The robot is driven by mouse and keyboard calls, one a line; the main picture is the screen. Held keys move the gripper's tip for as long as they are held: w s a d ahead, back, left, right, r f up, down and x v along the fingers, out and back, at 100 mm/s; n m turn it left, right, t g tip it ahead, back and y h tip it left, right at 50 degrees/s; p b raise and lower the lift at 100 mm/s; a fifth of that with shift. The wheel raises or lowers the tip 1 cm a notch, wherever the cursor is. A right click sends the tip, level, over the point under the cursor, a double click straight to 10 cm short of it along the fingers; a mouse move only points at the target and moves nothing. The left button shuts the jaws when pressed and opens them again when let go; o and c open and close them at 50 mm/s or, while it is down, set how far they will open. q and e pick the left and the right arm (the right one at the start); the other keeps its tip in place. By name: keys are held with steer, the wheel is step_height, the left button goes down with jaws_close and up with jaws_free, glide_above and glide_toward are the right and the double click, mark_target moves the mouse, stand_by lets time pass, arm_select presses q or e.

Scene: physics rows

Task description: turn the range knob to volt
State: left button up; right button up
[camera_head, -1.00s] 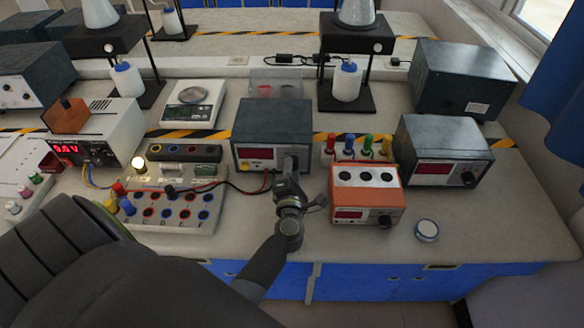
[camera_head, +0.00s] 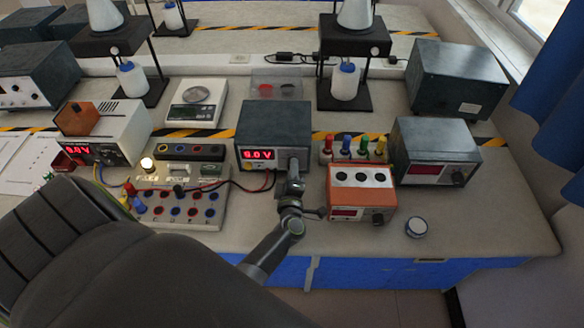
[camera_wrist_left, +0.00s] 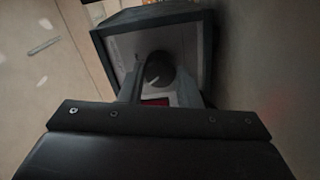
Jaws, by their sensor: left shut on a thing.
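The meter (camera_head: 272,125) is a dark box with a pale front, standing at the middle of the bench. Its display (camera_head: 259,154) is lit red and seems to read 0.0 V. My left gripper (camera_head: 294,172) is at the right side of the meter's front. In the left wrist view the dark round range knob (camera_wrist_left: 159,67), with a pale pointer line, sits between my fingers, and the gripper is shut on it. The head view hides the knob behind the gripper. The lettering around the knob is too dim to read. My right gripper is not in view.
An orange box (camera_head: 360,190) stands close to the right of my left gripper, with several coloured plugs behind it. A terminal board (camera_head: 178,210) with wires lies left. Another dark meter (camera_head: 435,150) stands right. A small round tin (camera_head: 417,227) sits near the front edge.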

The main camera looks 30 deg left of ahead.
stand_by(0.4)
arm_select(q)
steer(key=o, duration=1)
steer(key=shift+c, duration=0.2)
steer(key=shift+d, duration=0.1)
